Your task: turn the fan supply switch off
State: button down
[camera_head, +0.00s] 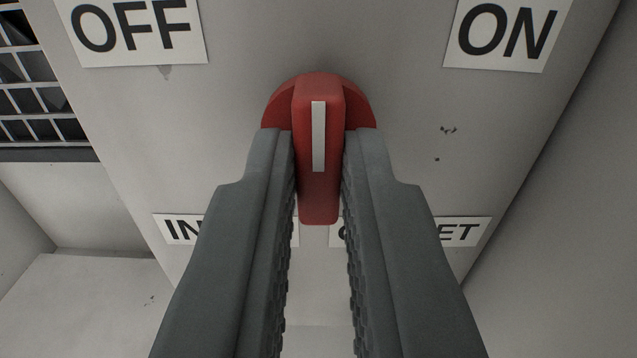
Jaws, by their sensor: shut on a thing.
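The fan supply switch (319,195) is a red rotary handle with a white stripe on a round red base. It sits on a grey panel (400,130), in the upper middle of the view. Its handle and stripe run straight up and down in the picture, between the OFF label (137,28) at the upper left and the ON label (508,32) at the upper right. My gripper (319,150) has one dark grey finger on each side of the handle and is shut on it. The fingers hide part of the round base.
Below the switch, two white labels are partly hidden by my fingers: one at left (172,229) starting "IN", one at right (465,232) ending "ET". A grille (38,100) is at the upper left. Grey surfaces flank the panel on both sides.

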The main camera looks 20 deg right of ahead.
jog(key=n, duration=0.4)
jog(key=shift+n, duration=1.8)
jog(key=c, duration=1.5)
grip_release()
jog(key=shift+o, duration=0.2)
jog(key=v, duration=1.7)
jog(key=shift+s, duration=0.2)
